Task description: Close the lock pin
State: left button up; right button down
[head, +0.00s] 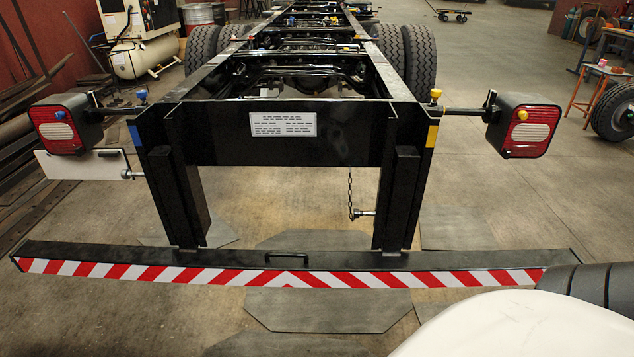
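A small silver lock pin (365,213) sticks out to the left from the inner side of the right black upright (399,195) of the chassis end. A thin dark chain (350,190) hangs beside its outer end. A second silver pin-like piece (130,174) shows at the outer side of the left upright (176,195). I cannot tell how deep either sits. Neither of my grippers is in view. A white and dark grey part at the lower right looks like my own arm.
A black bumper bar (290,262) with red and white stripes and a small handle runs across the front, below the pins. Red lamps stick out at left (68,124) and right (523,125). The space between the uprights is open above the concrete floor.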

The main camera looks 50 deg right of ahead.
aim_at(357, 213)
jog(key=z, duration=0.05)
jog(key=i, duration=1.3)
jog(key=z, duration=1.3)
jog(key=i, duration=0.8)
jog(key=z, duration=0.9)
